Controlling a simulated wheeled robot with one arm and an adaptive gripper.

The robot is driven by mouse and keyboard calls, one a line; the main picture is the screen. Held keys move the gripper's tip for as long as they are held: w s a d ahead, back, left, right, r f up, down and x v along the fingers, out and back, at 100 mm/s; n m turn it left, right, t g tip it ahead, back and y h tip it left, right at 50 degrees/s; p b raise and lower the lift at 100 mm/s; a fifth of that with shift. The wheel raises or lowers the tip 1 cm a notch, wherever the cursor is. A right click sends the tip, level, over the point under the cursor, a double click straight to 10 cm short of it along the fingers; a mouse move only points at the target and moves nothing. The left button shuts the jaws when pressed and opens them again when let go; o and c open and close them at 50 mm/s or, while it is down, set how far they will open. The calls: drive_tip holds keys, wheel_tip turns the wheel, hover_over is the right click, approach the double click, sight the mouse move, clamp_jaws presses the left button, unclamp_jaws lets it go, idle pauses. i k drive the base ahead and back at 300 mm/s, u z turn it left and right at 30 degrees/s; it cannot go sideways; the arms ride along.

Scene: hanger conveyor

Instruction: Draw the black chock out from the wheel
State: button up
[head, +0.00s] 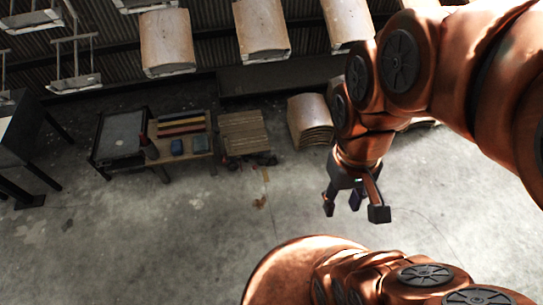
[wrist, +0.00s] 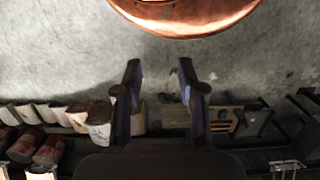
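My gripper (head: 353,207) hangs in the air at the right of the head view, with its fingers spread and bare floor behind it. In the wrist view my gripper (wrist: 159,72) is open, with nothing between its fingertips. A cart (head: 120,158) with a dark frame stands at the left in the head view. I cannot make out the black chock or a wheel for certain. Small dark and reddish items (head: 264,159) lie on the floor by a stack of flat boards, too small to tell apart. My gripper is well apart from them.
A bench with coloured strips (head: 182,124) stands beside the stacked boards (head: 243,132). Curved panels (head: 310,120) are stacked further right. More panels (head: 262,28) hang from the conveyor behind. A dark table (head: 20,145) is at far left. The concrete floor in front (head: 150,240) is clear.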

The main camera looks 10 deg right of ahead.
sight(273, 161)
drive_tip(key=z, duration=1.05)
drive_tip(key=i, duration=1.3)
drive_tip(key=u, duration=2.9)
